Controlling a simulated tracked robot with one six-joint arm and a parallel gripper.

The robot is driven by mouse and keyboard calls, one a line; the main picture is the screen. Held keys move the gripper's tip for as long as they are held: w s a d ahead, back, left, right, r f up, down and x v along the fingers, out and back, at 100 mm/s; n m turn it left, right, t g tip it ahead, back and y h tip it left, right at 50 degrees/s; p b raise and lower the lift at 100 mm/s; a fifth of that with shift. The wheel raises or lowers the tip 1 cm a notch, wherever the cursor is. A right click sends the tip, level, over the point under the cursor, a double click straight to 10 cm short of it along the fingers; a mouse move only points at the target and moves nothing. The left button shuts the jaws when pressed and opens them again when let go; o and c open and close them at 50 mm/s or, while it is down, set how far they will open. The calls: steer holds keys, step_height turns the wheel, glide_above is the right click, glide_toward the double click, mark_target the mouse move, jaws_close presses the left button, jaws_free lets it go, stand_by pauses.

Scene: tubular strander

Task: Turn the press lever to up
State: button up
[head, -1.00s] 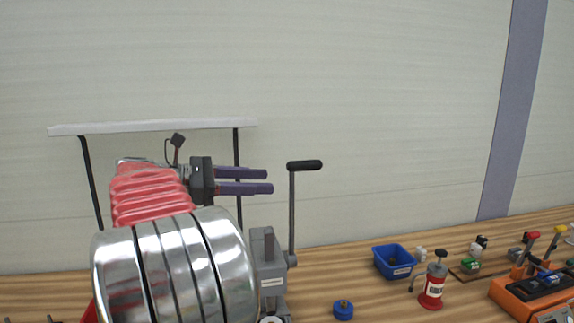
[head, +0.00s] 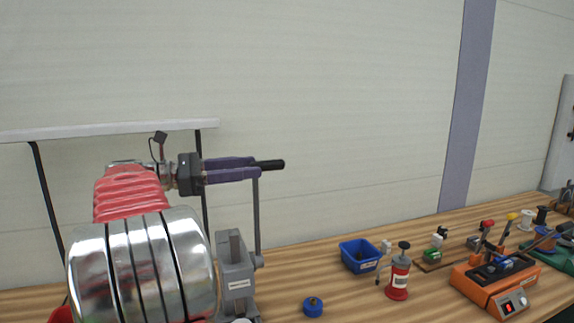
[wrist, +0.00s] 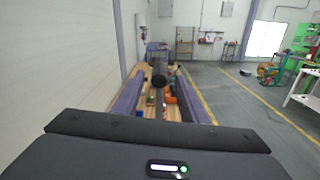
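The press (head: 236,270) is a grey block on the wooden bench with a lever rod (head: 257,215) on its right side. The rod stands about upright from its pivot, with a black grip (head: 270,165) at the top pointing sideways. My gripper (head: 252,168) is at the height of the grip, its two purple fingers reaching right. The grip's end sticks out past the fingertips; the rest is hidden by the fingers. In the wrist view the black grip end (wrist: 158,80) shows between the fingers, which are spread wide with gaps on both sides.
A blue bin (head: 360,256), a blue round knob (head: 313,307), a red bottle-like device (head: 398,278) and an orange machine (head: 496,284) stand on the bench to the right. A light bar on black posts (head: 110,131) stands behind my arm.

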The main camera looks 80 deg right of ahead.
mark_target(285, 164)
steer(key=x, duration=1)
steer(key=shift+s+d+r, duration=0.1)
steer(key=shift+s+d, duration=0.05)
steer(key=shift+s, duration=0.1)
jaws_close()
stand_by(0.3)
